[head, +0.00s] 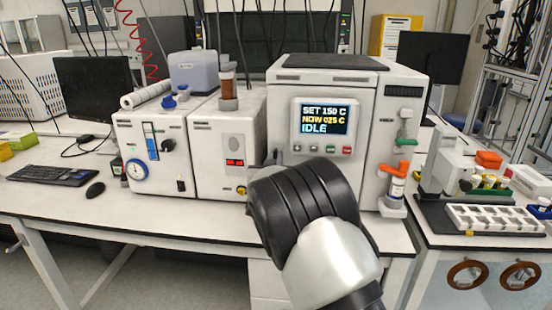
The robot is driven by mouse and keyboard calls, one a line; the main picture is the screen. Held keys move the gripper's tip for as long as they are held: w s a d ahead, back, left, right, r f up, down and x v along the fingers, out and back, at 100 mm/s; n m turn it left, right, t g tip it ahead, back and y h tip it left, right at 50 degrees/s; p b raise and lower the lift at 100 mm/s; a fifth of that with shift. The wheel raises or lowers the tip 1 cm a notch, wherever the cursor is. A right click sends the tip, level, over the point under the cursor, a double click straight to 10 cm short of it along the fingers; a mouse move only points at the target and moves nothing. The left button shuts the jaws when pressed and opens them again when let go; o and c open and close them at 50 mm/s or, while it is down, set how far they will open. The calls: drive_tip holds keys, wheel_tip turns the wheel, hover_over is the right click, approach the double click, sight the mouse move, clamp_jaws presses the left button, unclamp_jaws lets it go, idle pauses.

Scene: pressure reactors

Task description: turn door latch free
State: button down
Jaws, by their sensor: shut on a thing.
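The reactor (286,100) with a display reading SET 150 C, NOW 025 C, IDLE stands in the middle of the bench in the head view. My arm's black and white wrist links rise in front of its lower front. They hide the lower door area. My gripper is hidden behind these links, so its fingers and anything between them cannot be seen. A small dark piece shows at the reactor's left front edge, just above my arm; I cannot tell whether it is the door latch or part of my gripper.
White modules with a blue dial (137,170) and a red readout (235,162) stand left of the reactor. A keyboard (53,175) lies at left; a white rack (495,218) sits on the right bench. The bench front (160,213) is clear.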

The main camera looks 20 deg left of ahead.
drive_tip(key=n+p, duration=0.1)
drive_tip(key=n, duration=0.2)
drive_tip(key=shift+a+n, duration=0.15)
drive_tip(key=shift+n, duration=0.25)
drive_tip(key=n+p, duration=0.1)
drive_tip(key=n, duration=0.2)
drive_tip(key=shift+s+n, duration=0.1)
drive_tip(key=shift+n, duration=0.2)
drive_tip(key=n+p, duration=0.1)
drive_tip(key=n, duration=0.3)
drive_tip(key=shift+a+f, duration=0.15)
drive_tip(key=shift+f+n, duration=0.1)
drive_tip(key=shift+n, duration=1.9)
drive_tip(key=shift+p, duration=0.3)
drive_tip(key=c, duration=1.8)
unclamp_jaws()
drive_tip(key=shift+s, duration=0.1)
